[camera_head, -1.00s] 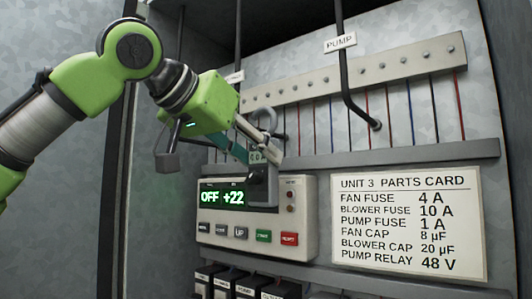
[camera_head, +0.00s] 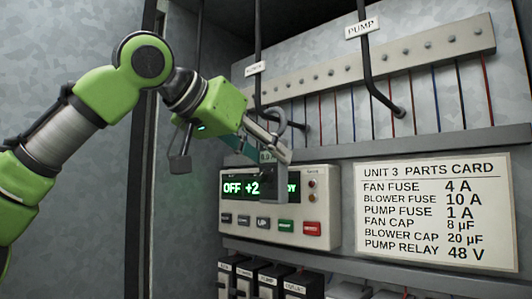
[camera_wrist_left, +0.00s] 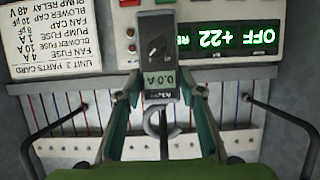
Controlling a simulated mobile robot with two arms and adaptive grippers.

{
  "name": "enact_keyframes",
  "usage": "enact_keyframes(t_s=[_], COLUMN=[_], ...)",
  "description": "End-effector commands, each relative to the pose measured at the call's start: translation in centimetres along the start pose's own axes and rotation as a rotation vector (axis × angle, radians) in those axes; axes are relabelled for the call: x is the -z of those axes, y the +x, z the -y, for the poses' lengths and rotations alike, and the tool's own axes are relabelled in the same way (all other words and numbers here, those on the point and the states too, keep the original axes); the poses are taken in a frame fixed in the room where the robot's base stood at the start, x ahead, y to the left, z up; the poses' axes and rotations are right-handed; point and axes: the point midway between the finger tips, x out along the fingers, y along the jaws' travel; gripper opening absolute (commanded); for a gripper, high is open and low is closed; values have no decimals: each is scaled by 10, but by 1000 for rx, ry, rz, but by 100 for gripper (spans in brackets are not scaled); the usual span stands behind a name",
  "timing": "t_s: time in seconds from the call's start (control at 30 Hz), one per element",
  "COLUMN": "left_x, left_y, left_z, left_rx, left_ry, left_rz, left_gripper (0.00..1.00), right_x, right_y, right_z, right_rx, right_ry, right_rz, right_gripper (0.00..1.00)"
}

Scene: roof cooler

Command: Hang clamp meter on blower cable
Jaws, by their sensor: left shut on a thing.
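The clamp meter (camera_head: 271,184) is dark grey with a curved jaw at its top. In the left wrist view the meter (camera_wrist_left: 158,35) shows upside down and reads 0.0 A. My left gripper (camera_head: 268,148) is shut on the meter, with the green fingers (camera_wrist_left: 162,95) on both sides of it. The middle black cable (camera_head: 258,45) has a small tag, probably the blower one, too blurred to be sure. It runs down behind the gripper and bends right. The jaw is near this cable in the picture; I cannot tell that they touch. My right gripper is out of view.
The pump cable (camera_head: 366,75) hangs to the right. A control panel (camera_head: 240,222) reading OFF +22 is behind the meter, partly hidden by it. A parts card (camera_head: 430,215) is at right. A terminal strip (camera_head: 420,50) with thin wires is behind the cables.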

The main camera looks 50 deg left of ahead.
Motion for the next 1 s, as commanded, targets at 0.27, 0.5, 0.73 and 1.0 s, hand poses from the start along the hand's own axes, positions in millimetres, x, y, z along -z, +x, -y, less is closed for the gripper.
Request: enact_keyframes(t_s=[0.27, 0.5, 0.73, 1.0], left_x=[0, 0, 1, 1], left_y=[0, -4, -41, -96], left_z=[0, 0, 0, 0], left_rx=[0, -1, 0, 1], left_ry=[0, 0, -1, -1], left_rz=[-2, -1, -6, -4], left_gripper=[55, 55, 55, 55], right_x=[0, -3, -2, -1], right_y=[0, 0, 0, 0], right_z=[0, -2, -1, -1], right_rx=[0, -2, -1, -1], right_ry=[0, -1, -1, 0], right_rz=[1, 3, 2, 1], right_gripper=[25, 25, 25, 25])
